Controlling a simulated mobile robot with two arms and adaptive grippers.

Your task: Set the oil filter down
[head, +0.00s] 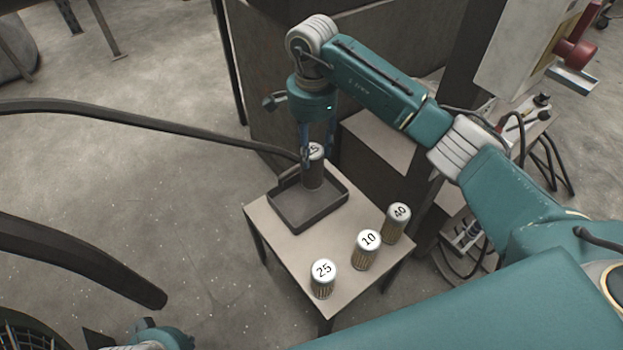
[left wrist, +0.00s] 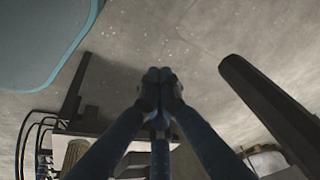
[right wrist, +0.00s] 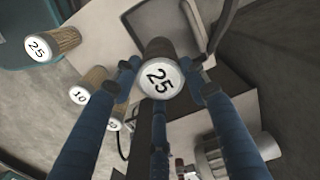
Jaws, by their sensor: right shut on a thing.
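My right gripper (head: 316,146) is shut on an oil filter (head: 313,176), a dark cylinder with a white top. The filter is roughly upright at the back part of a dark shallow tray (head: 306,218) on a small table. I cannot tell whether its base touches the tray floor. The tray also shows in the right wrist view (right wrist: 196,62). My left gripper (left wrist: 158,78) is shut and empty, away from the tray.
Three filters stand on the table (head: 290,252) in front of and right of the tray: one marked 25 (head: 323,280), one marked 10 (head: 366,251), one marked 40 (head: 397,223). A dark cabinet stands behind the table. The front of the tray is empty.

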